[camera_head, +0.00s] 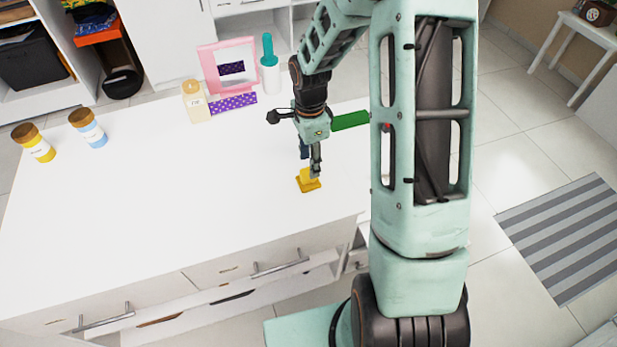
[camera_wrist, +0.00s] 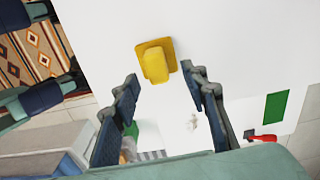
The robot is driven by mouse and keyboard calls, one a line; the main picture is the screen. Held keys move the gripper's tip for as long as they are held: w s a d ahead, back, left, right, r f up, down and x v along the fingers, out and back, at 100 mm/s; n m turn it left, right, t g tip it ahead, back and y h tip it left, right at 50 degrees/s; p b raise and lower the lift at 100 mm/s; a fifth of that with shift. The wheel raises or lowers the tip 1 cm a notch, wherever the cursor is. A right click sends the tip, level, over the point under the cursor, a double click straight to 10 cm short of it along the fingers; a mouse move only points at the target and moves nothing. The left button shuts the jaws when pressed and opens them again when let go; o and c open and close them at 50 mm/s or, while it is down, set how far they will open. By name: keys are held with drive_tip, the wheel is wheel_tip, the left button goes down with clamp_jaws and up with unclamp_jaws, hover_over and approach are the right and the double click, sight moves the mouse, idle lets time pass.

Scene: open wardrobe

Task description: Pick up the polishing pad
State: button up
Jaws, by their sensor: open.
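The polishing pad (camera_head: 306,184) is a yellow block with a flat base, lying on the white counter. In the wrist view the pad (camera_wrist: 155,64) is just beyond the fingertips, near the line between them, with no finger seen gripping it. My gripper (camera_head: 314,171) points down at the pad and overlaps its upper edge in the head view; contact cannot be told there. In the wrist view my gripper (camera_wrist: 160,75) is open, with its two dark blue fingers wide apart and nothing held.
A green flat item (camera_head: 350,121) lies behind my gripper. A pink-framed mirror (camera_head: 202,58), a teal-capped bottle (camera_head: 269,72), a beige bottle (camera_head: 195,102) and a purple dotted item (camera_head: 233,103) are at the back. Two jars (camera_head: 38,147) (camera_head: 90,132) stand left. The counter's middle is clear.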

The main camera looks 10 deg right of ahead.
sight(308, 170)
drive_tip(key=f, duration=0.3)
drive_tip(key=shift+s+a+f, duration=0.2)
drive_tip(key=shift+s+f, duration=0.05)
drive_tip(key=shift+f, duration=0.75)
clamp_jaws()
drive_tip(key=shift+r, duration=0.1)
